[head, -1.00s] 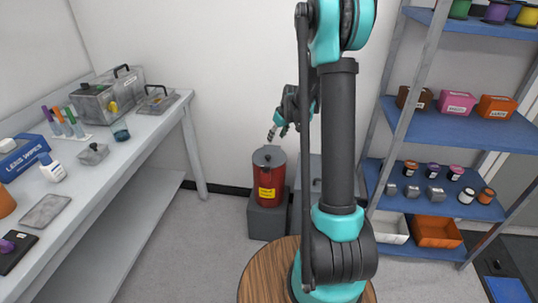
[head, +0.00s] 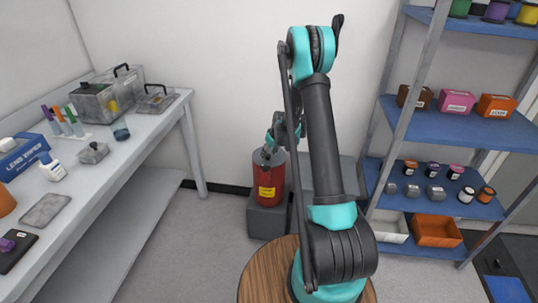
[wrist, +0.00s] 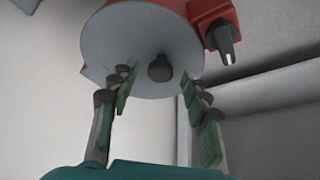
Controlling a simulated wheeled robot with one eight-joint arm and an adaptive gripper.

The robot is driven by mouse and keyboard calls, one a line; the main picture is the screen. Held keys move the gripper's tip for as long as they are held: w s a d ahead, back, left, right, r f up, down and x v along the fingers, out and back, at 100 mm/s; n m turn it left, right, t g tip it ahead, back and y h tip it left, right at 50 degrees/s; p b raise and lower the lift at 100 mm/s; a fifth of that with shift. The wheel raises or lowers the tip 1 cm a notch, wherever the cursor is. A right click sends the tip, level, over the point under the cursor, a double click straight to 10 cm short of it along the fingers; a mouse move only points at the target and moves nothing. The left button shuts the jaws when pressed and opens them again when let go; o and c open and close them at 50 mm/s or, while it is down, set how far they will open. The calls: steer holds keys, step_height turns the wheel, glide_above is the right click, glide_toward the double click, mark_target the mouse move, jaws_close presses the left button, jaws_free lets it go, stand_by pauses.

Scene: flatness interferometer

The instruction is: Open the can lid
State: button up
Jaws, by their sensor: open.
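The red can (head: 268,183) with a yellow label stands on a grey block against the back wall in the head view. Its grey round lid (wrist: 122,48) with a dark knob (wrist: 160,68) in the middle fills the upper part of the wrist view, and the lid is on the can. My gripper (wrist: 162,98) is open, with one finger on each side of the knob in that view. I cannot tell whether the fingers touch the knob or lid. In the head view, my gripper (head: 268,153) is at the can's top and partly hides the lid.
The grey block (head: 268,222) supports the can. A long workbench (head: 140,150) with boxes and small tools is at the left. A blue shelf rack (head: 455,130) with boxes and jars is at the right. Open floor lies between the bench and the block.

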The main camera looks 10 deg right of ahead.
steer(key=shift+w+f, duration=0.1)
steer(key=shift+f, duration=0.2)
steer(key=shift+c, duration=0.2)
jaws_close()
